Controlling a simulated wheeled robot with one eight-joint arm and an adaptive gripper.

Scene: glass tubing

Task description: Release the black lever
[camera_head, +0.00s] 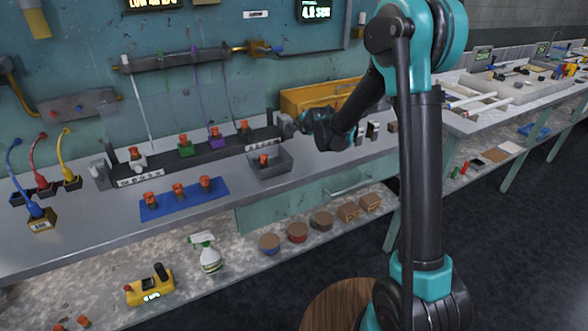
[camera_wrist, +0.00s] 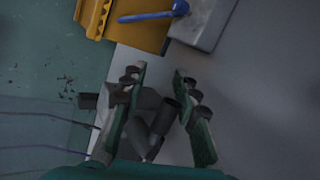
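My gripper (camera_head: 304,120) is at the right end of the long black rack (camera_head: 205,155) on the bench. In the wrist view my gripper (camera_wrist: 158,72) has its two green-and-black fingers spread apart. The black lever (camera_wrist: 166,116) shows between the fingers as a dark rounded stub. It lies close to the right finger, with a gap to the left finger; whether it touches the right one I cannot tell. A grey block-like part sits behind the lever. In the head view my gripper and wrist hide the lever.
A grey tray (camera_head: 270,168) with an orange-capped item stands just in front of the rack's right end. A yellow bin (camera_head: 310,97) is behind my gripper. A blue mat (camera_head: 184,198) with orange-capped pieces lies to the left. A blue-handled tool (camera_wrist: 150,16) shows in the wrist view.

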